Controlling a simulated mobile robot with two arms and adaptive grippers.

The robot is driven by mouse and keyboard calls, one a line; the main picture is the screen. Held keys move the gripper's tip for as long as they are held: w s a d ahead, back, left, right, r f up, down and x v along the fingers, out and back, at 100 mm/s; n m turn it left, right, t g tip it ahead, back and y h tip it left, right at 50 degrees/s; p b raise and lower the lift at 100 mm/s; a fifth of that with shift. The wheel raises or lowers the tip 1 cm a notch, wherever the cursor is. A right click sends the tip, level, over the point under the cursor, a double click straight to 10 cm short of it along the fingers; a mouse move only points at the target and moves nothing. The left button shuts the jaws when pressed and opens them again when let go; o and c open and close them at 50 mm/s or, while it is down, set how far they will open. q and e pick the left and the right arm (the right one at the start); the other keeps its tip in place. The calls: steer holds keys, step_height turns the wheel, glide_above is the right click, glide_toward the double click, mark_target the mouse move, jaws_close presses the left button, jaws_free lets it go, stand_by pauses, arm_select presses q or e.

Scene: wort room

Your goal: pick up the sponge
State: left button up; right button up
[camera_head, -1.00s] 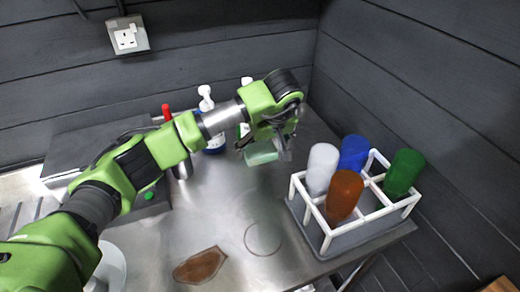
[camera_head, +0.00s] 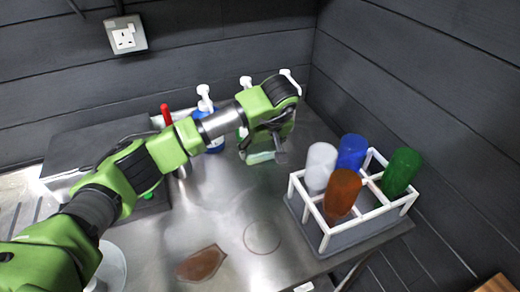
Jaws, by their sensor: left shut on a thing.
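A pale green sponge (camera_head: 260,157) is at the back of the steel table (camera_head: 215,225), partly hidden by my left gripper (camera_head: 262,152). My left arm reaches in from the left, and its gripper points down with its fingers around the sponge. The gripper is shut on the sponge. I cannot tell whether the sponge touches the table. My right gripper is not in view.
A white rack (camera_head: 322,225) with several coloured bottles stands right of the gripper. Pump bottles, one of them blue (camera_head: 215,143), stand behind the arm. A brown patch (camera_head: 201,264) and a ring mark (camera_head: 262,237) lie on the otherwise clear front.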

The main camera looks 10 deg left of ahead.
arm_select(q)
steer(key=shift+r+b, duration=0.4)
steer(key=shift+r, duration=0.2)
steer(key=s+d+r+b, duration=0.2)
steer(key=s+r+b, duration=0.1)
steer(key=s+r, duration=0.8)
steer(key=s, duration=0.3)
steer(key=shift+r, duration=0.3)
steer(key=c, duration=0.3)
